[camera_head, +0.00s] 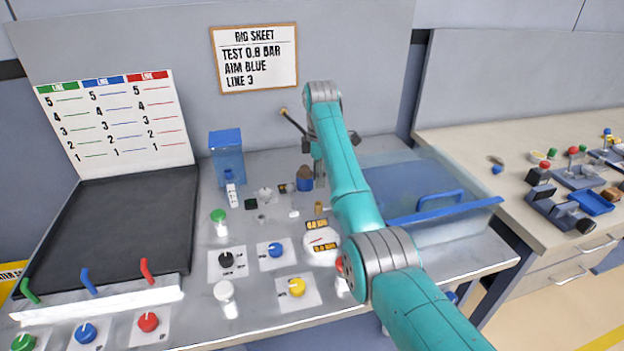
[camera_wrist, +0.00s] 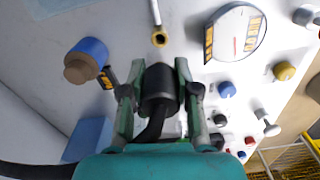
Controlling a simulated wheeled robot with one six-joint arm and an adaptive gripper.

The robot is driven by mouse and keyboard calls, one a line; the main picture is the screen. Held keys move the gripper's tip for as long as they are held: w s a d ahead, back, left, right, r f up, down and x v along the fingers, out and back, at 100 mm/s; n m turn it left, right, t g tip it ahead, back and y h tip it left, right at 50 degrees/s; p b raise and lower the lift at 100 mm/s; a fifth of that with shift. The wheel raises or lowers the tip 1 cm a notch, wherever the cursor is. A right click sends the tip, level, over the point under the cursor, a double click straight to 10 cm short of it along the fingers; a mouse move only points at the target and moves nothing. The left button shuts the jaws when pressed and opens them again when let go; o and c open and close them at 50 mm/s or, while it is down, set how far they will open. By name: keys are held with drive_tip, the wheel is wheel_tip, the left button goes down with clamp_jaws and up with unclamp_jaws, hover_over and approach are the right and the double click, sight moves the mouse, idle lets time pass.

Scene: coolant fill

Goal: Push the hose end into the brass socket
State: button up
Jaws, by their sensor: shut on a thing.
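My gripper (camera_wrist: 159,92) is shut on the black hose end (camera_wrist: 158,82) in the wrist view. The dark hose (camera_wrist: 150,132) runs back from it between the fingers. The brass socket (camera_wrist: 159,39) is a small ring with a dark opening at the end of a thin pale pipe. It lies just beyond the hose end, roughly in line with it, with a visible gap between them in the picture. Their height difference is hard to judge. In the head view my gripper (camera_head: 310,147) is partly hidden by my arm, and a small brass piece (camera_head: 318,208) shows on the bench.
A round gauge (camera_wrist: 236,33) stands right of the socket. A blue and brown capped object (camera_wrist: 85,60) is to the left. Several knobs, including a yellow one (camera_head: 297,287), sit on the bench front. A clear blue-edged tray (camera_head: 450,211) is at the right.

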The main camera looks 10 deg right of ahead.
drive_tip(key=shift+f, duration=0.2)
drive_tip(key=shift+f, duration=2.7)
drive_tip(key=shift+f, duration=1.5)
drive_tip(key=o, duration=1)
drive_tip(key=shift+f, duration=0.1)
wheel_tip(320, 180, up, 8)
drive_tip(key=shift+f, duration=0.2)
drive_tip(key=shift+s, duration=0.1)
